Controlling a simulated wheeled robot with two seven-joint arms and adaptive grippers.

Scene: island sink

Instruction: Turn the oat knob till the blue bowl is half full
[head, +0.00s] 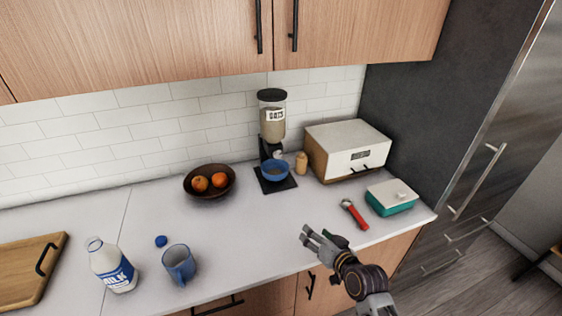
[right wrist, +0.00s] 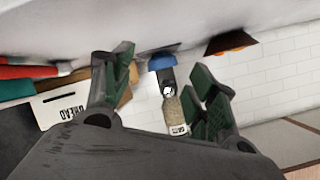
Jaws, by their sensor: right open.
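The oat dispenser (head: 272,121) stands at the back of the counter against the tiled wall, with a clear hopper of oats and a black lid. A small pale knob (head: 279,155) shows low on its front. The blue bowl (head: 275,173) sits on the dispenser's dark base under the spout; I cannot make out its fill level. My right gripper (head: 317,233) is open and empty, above the counter's front edge and apart from the dispenser. The right wrist view shows the dispenser (right wrist: 172,112) and bowl (right wrist: 161,62) upside down between my fingers. My left gripper is out of view.
A small tan jar (head: 301,163) and the bread box (head: 347,149) stand right of the dispenser. A red-handled tool (head: 354,213) and teal container (head: 391,197) lie front right. A fruit bowl (head: 209,181), mug (head: 179,265) and milk bottle (head: 111,265) are left. The counter before the dispenser is clear.

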